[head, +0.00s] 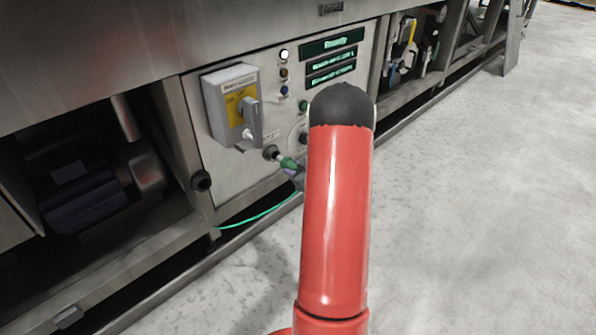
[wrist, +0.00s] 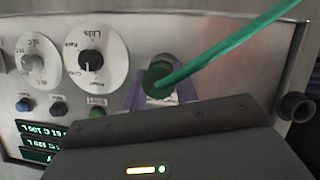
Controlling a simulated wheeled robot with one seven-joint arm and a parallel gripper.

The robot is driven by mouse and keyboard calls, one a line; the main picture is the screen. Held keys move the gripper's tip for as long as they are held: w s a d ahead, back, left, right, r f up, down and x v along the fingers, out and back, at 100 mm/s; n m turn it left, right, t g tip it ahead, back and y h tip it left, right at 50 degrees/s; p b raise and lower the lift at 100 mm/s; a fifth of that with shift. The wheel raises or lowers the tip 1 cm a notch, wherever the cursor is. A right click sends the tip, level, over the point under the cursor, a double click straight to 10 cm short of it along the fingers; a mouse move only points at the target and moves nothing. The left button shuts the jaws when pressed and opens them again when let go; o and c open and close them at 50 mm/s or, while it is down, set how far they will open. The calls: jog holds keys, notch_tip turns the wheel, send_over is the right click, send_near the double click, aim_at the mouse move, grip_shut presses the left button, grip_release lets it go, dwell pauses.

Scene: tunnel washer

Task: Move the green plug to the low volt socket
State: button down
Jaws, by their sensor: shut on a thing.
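The green plug (head: 288,163) is at the lower part of the grey control panel, right beside a dark round socket (head: 270,153). I cannot tell whether it is seated in that socket or just in front of it. In the wrist view the green plug (wrist: 157,74) lies between my purple gripper fingers (wrist: 150,95), with the green cable (wrist: 225,45) running up and right. My gripper (head: 299,177) is shut on the plug and is mostly hidden behind my red arm in the head view. No readable label marks the low volt socket.
A grey switch box (head: 222,122) with a yellow plate juts out above and left of the plug. Dials (wrist: 90,62) and buttons (wrist: 57,108) sit beside it in the wrist view. A black round fitting (head: 201,181) is at the panel's left edge. The floor at right is clear.

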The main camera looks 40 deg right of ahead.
aim_at(287, 163)
jog(key=shift+w+a, duration=0.1)
jog(key=shift+w, duration=0.4)
jog(key=shift+w, duration=0.15)
jog(key=shift+w, duration=0.8)
jog(key=shift+w, duration=0.35)
jog(key=shift+a, duration=0.1)
dwell(0.3)
jog(key=c, duration=1)
grip_release()
jog(key=shift+s, duration=0.1)
